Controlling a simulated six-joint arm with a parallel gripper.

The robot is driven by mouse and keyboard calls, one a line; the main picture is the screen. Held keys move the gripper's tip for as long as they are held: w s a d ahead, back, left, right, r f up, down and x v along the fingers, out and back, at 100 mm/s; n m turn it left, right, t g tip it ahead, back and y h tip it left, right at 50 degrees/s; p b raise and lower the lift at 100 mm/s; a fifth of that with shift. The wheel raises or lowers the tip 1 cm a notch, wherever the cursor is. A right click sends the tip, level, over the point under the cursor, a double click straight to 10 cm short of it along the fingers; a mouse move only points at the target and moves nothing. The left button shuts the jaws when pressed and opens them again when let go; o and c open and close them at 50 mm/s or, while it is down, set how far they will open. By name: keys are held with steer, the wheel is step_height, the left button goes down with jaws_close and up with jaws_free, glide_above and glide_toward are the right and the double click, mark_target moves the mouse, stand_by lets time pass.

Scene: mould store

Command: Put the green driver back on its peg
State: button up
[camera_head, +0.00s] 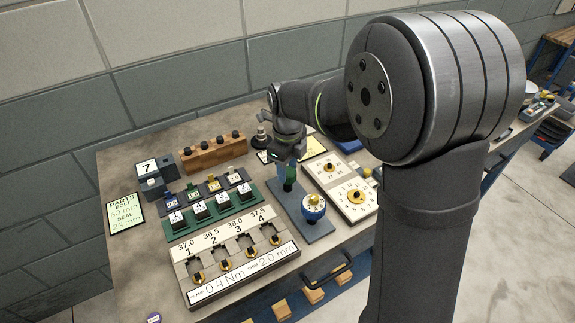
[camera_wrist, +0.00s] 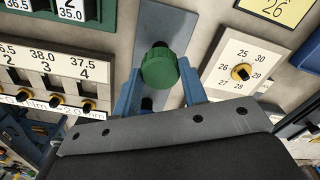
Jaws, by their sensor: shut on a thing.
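The green driver (camera_wrist: 158,68) has a ribbed round green head with a dark tip on it. My gripper (camera_wrist: 160,75) has its two blue fingers on either side of it and is shut on it. In the head view my gripper (camera_head: 291,162) points down, with the green driver (camera_head: 290,172) below it at the far end of a grey-blue plate (camera_head: 318,232). A blue-and-white driver with a yellow centre (camera_head: 313,207) stands at the near end of that plate. Whether the green driver is on a peg or above it cannot be told.
Left of the plate are a green rack (camera_head: 213,218) of numbered blocks and a beige fixture (camera_head: 236,264) with numbered slots. Right of it is a dial board (camera_head: 345,190). A wooden block (camera_head: 213,153) with black knobs stands at the back. Bare bench shows at the left.

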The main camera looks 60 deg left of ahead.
steer(key=o, duration=1.5)
steer(key=shift+r, duration=3.75)
steer(key=shift+f, duration=0.15)
steer(key=shift+f, duration=3.2)
steer(key=shift+r, duration=0.1)
